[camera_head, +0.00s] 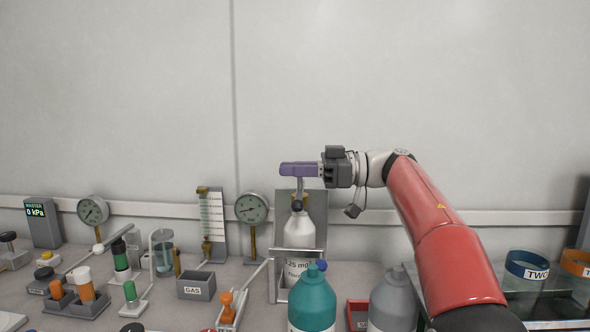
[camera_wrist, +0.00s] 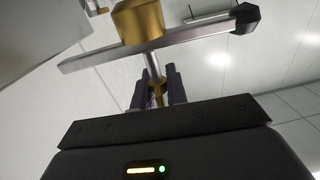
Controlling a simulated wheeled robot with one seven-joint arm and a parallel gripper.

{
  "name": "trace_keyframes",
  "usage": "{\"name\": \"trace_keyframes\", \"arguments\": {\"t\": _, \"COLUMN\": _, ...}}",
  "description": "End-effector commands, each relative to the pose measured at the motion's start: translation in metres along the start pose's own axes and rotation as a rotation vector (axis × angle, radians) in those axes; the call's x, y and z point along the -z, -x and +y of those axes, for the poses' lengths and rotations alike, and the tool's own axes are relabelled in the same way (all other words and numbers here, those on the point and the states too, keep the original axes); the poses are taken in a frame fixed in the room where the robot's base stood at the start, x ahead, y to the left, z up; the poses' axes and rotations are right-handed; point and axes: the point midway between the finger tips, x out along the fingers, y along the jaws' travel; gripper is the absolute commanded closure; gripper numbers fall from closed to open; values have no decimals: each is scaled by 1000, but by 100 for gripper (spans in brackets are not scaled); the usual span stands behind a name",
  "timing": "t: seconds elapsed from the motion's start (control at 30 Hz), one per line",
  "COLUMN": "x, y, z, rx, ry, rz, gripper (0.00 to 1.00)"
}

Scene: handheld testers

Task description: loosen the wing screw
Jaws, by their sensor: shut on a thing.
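My gripper (camera_head: 298,169) is above the back plate of a bottle stand, its purple fingers pointing left. In the wrist view its fingers (camera_wrist: 158,85) are closed around a thin metal stem with brass on it, which I take to be the wing screw (camera_wrist: 152,62). The fingers hide much of it, so its wings cannot be made out. Beyond it are a silver crossbar (camera_wrist: 195,34) and a brass block (camera_wrist: 138,20). Below my gripper, a white bottle (camera_head: 298,228) with a label stands upright in the grey stand (camera_head: 317,215).
A teal bottle (camera_head: 312,300) and a grey bottle (camera_head: 392,300) stand in front. A round gauge (camera_head: 251,208) and a scale panel (camera_head: 212,220) are left of the stand. Several small testers crowd the left bench. Labelled round containers (camera_head: 526,272) stand at right. The air above is clear.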

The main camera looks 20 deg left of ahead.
Motion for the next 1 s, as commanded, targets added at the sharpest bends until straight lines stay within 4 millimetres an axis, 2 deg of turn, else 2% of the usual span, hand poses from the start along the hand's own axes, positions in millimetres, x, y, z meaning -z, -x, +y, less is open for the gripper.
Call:
{"name": "trace_keyframes", "arguments": {"t": 0.37, "x": -2, "y": -1, "z": 0, "rx": 5, "ry": -3, "rz": -2, "gripper": 100}}
{"name": "trace_keyframes", "arguments": {"t": 0.4, "x": -2, "y": -1, "z": 0, "rx": 5, "ry": -3, "rz": -2, "gripper": 80}}
{"name": "trace_keyframes", "arguments": {"t": 0.5, "x": -2, "y": -1, "z": 0, "rx": 4, "ry": -3, "rz": -2, "gripper": 67}}
{"name": "trace_keyframes", "arguments": {"t": 0.83, "x": -1, "y": 3, "z": 0, "rx": 2, "ry": -1, "rz": -1, "gripper": 67}}
{"name": "trace_keyframes", "arguments": {"t": 1.0, "x": -1, "y": 27, "z": 1, "rx": 0, "ry": -1, "rz": -1, "gripper": 67}}
